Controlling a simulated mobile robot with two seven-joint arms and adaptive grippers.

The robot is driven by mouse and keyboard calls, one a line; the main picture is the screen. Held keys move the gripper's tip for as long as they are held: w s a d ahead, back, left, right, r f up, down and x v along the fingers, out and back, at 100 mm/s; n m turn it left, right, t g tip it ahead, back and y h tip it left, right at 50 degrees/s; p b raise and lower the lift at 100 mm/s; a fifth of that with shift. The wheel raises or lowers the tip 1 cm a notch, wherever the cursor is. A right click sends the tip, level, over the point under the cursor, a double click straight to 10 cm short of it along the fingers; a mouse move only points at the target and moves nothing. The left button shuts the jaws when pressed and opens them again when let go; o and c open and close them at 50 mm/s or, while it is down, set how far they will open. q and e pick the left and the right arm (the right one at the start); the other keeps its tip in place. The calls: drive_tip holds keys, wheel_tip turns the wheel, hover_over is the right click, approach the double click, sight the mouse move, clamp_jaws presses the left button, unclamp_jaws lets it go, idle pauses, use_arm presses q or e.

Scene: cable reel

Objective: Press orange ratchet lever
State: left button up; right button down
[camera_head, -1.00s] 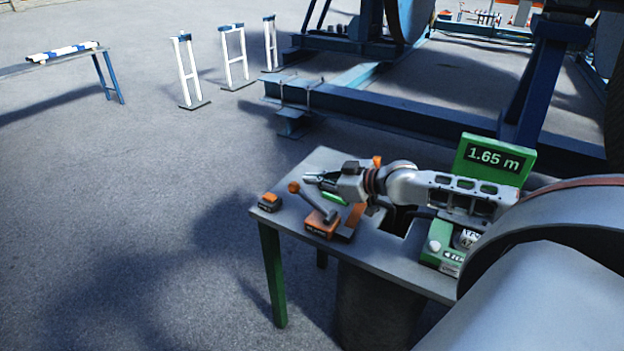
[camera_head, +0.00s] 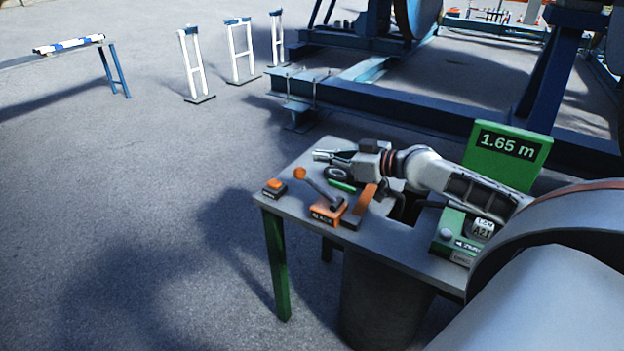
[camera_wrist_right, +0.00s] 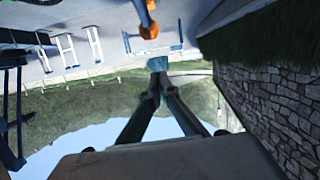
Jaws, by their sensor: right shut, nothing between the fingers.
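The ratchet lever is a grey bar with an orange knob (camera_head: 300,173), tilted up to the left from an orange base (camera_head: 327,211) on the small table. My right gripper (camera_head: 319,155) is shut and empty. In the head view it appears just above and right of the knob, with a small gap between them. In the right wrist view the closed fingertips (camera_wrist_right: 158,66) lie just below the orange knob (camera_wrist_right: 149,31). They look apart from it, though depth is hard to judge. My left gripper is not in view.
A small orange-topped box (camera_head: 274,188) sits on the table's left corner. A green display reading 1.65 m (camera_head: 508,153) and a green device (camera_head: 458,238) stand at the right. A green-handled tool (camera_head: 341,186) lies behind the lever. Open floor lies left.

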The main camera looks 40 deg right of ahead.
drive_tip(key=shift+m+t+y, duration=0.5)
drive_tip(key=shift+t+y, duration=0.2)
drive_tip(key=s+d+b, duration=0.1)
drive_tip(key=b, duration=0.1)
drive_tip(key=s+d+b, duration=0.1)
drive_tip(key=s+b, duration=0.1)
drive_tip(key=s+d+b, duration=0.1)
drive_tip(key=d+b, duration=0.1)
drive_tip(key=shift+s+f, duration=0.2)
drive_tip(key=shift+f, duration=0.15)
drive_tip(key=shift+w, duration=0.15)
